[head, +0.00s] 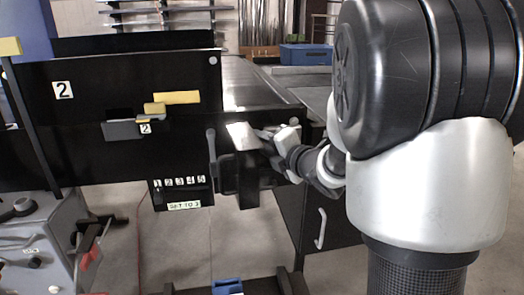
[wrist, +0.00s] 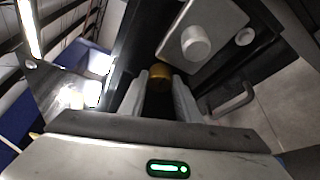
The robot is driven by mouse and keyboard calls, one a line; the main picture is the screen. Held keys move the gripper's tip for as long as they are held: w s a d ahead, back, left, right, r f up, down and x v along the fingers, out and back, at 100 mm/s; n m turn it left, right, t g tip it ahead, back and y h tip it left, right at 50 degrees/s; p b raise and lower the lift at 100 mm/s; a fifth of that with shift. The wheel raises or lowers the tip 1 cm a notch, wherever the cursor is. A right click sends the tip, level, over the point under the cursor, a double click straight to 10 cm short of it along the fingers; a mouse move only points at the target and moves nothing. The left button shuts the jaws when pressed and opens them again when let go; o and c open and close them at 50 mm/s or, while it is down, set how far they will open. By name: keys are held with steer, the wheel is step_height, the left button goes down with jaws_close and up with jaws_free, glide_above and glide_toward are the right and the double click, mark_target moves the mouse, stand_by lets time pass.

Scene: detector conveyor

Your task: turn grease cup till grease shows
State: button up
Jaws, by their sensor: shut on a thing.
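The grease cup (wrist: 160,76) shows in the wrist view as a small brass-coloured round piece at the tips of my fingers. My gripper (wrist: 160,88) is shut on it, one pale finger on each side. No grease can be made out around the cup at this size. In the head view my gripper (head: 272,138) reaches in from the right to the dark housing at the conveyor's end. The cup is hidden there.
The black conveyor side panel (head: 64,91) carries a number 2 label. A numbered plate (head: 180,188) hangs below it. In the wrist view a light plate with a round knob (wrist: 196,42) and a handle (wrist: 235,100) lie close right of my fingers.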

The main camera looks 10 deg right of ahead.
steer(key=shift+f+m+t+y+b, duration=0.25)
steer(key=shift+m+t+b, duration=0.15)
steer(key=shift+m+b, duration=1.05)
steer(key=shift+f+m+t+y+b, duration=0.1)
steer(key=shift+m+t+y+b, duration=0.45)
steer(key=shift+b, duration=1.45)
steer(key=shift+r+m+h, duration=0.1)
steer(key=shift+m+h, duration=0.2)
steer(key=shift+m, duration=0.1)
steer(key=o, duration=1)
steer(key=shift+o, duration=0.2)
steer(key=r+p+v, duration=0.1)
steer(key=v, duration=1.6)
steer(key=shift+s+d+f, duration=0.2)
steer(key=shift+f, duration=0.15)
